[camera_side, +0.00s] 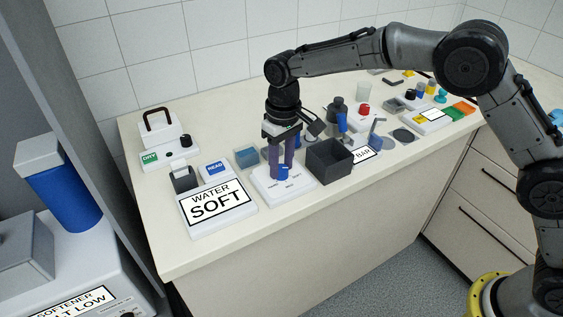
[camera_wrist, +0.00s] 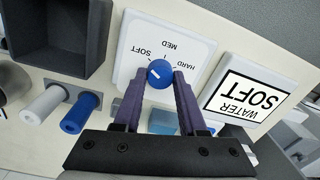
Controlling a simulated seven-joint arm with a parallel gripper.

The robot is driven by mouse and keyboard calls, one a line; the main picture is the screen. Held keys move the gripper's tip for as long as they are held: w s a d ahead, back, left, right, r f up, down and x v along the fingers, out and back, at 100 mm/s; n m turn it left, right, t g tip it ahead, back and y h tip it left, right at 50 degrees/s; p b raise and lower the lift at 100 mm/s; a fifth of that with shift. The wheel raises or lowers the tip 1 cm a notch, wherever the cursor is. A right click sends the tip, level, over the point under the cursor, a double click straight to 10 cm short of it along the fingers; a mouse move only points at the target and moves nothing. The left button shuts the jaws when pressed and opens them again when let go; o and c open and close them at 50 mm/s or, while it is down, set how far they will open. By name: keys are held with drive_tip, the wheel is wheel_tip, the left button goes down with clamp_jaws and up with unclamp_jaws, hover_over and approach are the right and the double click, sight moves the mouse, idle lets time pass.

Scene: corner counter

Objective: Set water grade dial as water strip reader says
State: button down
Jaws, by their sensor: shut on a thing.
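The water grade dial is a blue round knob (camera_wrist: 159,73) on a white plate (camera_wrist: 133,28) marked SOFT, MED and HARD. The knob also shows low on its plate in the side view (camera_side: 283,173). A white mark on the knob lies on its SOFT side; exact alignment with the tick is hard to tell. My gripper (camera_wrist: 160,78) has its purple fingers shut on the knob from both sides; it points down over the plate in the side view (camera_side: 282,163). The water strip reader (camera_side: 215,208) reads WATER SOFT, and the same display (camera_wrist: 250,95) shows in the wrist view.
A dark open bin (camera_side: 328,162) stands right beside the dial plate. A blue READ button (camera_side: 215,168) and a dark strip holder (camera_side: 184,179) sit behind the reader display. A white DRY unit with a handle (camera_side: 160,130) is at the back left. Several small items crowd the right counter.

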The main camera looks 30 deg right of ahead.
sight(283, 166)
drive_tip(key=shift+c, duration=2.3)
unclamp_jaws()
drive_tip(key=shift+r, duration=0.1)
wheel_tip(283, 166, up, 14)
drive_tip(key=shift+d, duration=0.2)
drive_tip(key=shift+w+d, duration=0.1)
